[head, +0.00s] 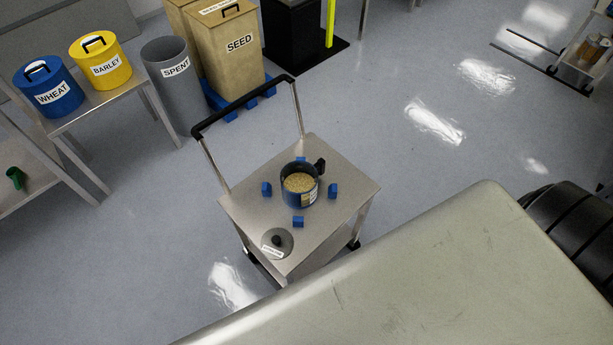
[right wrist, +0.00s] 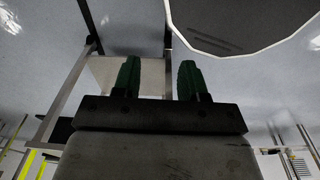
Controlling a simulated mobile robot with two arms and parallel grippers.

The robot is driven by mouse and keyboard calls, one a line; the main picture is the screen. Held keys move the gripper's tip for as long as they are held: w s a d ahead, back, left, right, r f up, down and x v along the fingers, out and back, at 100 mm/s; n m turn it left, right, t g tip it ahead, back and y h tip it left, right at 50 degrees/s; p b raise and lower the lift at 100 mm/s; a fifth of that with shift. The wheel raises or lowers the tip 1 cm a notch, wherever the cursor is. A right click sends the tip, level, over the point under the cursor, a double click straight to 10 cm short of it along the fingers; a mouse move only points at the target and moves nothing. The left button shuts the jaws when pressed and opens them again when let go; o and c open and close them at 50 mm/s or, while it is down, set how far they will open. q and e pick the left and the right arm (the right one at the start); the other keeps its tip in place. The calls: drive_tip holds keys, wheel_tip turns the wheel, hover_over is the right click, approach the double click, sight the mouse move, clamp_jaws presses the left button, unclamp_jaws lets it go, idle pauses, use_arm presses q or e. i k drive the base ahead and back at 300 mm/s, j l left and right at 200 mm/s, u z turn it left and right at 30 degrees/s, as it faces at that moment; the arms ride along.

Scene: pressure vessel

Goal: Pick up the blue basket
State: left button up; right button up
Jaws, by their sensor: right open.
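A round dark blue basket (head: 301,190) with a black side handle stands upright on the metal top of a small cart (head: 340,185). It holds tan grain and has a pale label on its front. Small blue blocks (head: 298,222) stand around it, apart from its wall. My right gripper (right wrist: 159,80) shows in the right wrist view, its two green fingers spread apart with nothing between them. The basket cannot be made out in that view. Neither gripper shows in the head view, and my left gripper is in no view.
A grey lid (head: 277,243) lies at the cart's near corner. The cart's black handle bar (head: 243,106) rises on the far left side. Wheat (head: 48,90) and barley (head: 100,62) bins stand on a left table; spent (head: 172,80) and seed (head: 230,50) bins stand behind.

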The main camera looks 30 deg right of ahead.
sight(299, 179)
drive_tip(key=i+l+u, duration=0.1)
drive_tip(key=l+u, duration=0.2)
drive_tip(key=l, duration=0.6)
drive_tip(key=l+u, duration=0.3)
drive_tip(key=l, duration=0.6)
drive_tip(key=k+l+u, duration=0.15)
drive_tip(key=l, duration=0.25)
drive_tip(key=k+l+u, duration=0.15)
drive_tip(key=l, duration=0.3)
drive_tip(key=k+l+u, duration=0.15)
drive_tip(key=l, duration=0.25)
drive_tip(key=i, duration=0.05)
